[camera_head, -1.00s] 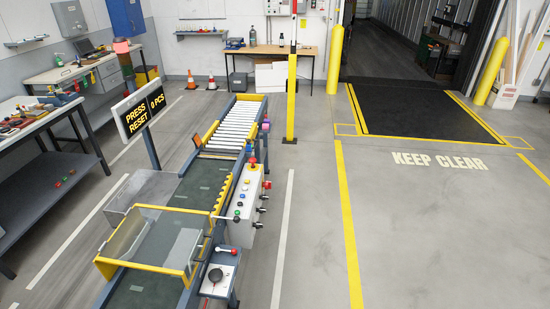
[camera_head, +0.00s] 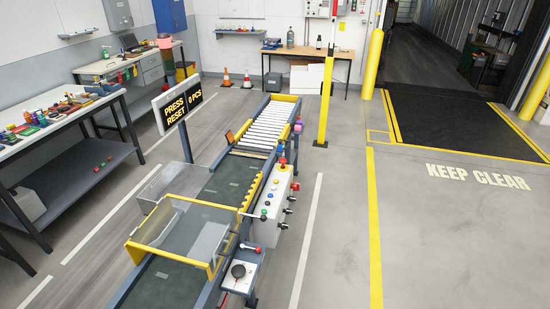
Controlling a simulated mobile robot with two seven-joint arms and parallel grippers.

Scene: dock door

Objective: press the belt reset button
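A conveyor (camera_head: 191,254) runs from the front towards the back, left of centre. On its right side is a grey control box (camera_head: 270,205) with several small coloured buttons and knobs. Which of them is the belt reset button I cannot tell at this size. A lower panel (camera_head: 241,272) nearer the front carries a black round knob and a red-ended lever. Neither of my grippers is in view.
Workbenches (camera_head: 60,122) with tools stand along the left. A yellow post (camera_head: 325,105) stands behind the conveyor's right side. The floor (camera_head: 335,250) right of the conveyor is clear. A dark dock plate (camera_head: 440,125) lies at the back right.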

